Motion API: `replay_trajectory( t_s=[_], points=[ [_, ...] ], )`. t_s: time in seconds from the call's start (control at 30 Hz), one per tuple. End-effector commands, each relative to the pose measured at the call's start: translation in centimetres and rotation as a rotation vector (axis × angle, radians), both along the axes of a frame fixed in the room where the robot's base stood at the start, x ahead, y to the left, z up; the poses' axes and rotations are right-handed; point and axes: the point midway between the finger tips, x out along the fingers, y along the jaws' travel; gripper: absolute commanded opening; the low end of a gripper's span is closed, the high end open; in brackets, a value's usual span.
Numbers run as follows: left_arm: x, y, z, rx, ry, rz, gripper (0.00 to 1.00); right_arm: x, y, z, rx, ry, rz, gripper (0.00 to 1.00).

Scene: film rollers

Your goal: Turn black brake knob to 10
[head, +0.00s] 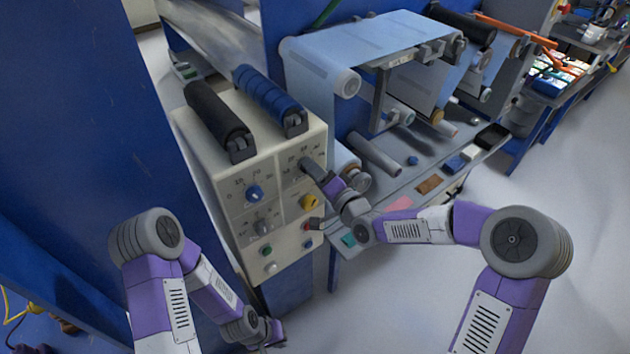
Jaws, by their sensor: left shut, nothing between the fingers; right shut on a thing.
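The black brake knob (304,163) is at the upper right of the cream control box's front panel. A printed number scale surrounds it, but its setting is too small to read. My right gripper (313,171) reaches in from the right and is shut on the knob, hiding much of it. My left gripper (277,333) is shut and empty, low in the view, below the box and apart from it.
Black (218,120) and blue (268,98) rollers lie on top. Film machinery stands behind. The floor at right is clear.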

Motion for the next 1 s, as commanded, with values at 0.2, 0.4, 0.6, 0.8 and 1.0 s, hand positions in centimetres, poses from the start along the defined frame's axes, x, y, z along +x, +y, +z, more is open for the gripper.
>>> replay_trajectory(
  t_s=[0.2,0.4,0.6,0.8,1.0],
  points=[
    [0.0,0.0,-3.3,0.0,0.0,0.0,0.0,0.0,0.0,-0.4,-0.169,-0.126,0.0,0.13],
    [0.0,0.0,-5.8,0.0,0.0,0.0,0.0,0.0,0.0,-0.4,-0.322,-0.237,-0.001,0.13],
    [0.0,0.0,-8.2,0.0,0.0,0.0,0.0,0.0,0.1,-0.3,-0.475,-0.35,-0.001,0.13],
    [0.0,0.0,-10.5,0.0,0.0,0.0,0.0,-0.1,0.1,-0.3,-0.626,-0.458,-0.001,0.13],
    [0.0,0.0,-12.1,0.0,0.0,0.0,0.0,-0.1,0.1,-0.2,-0.762,-0.555,-0.001,0.13]
  ],
)
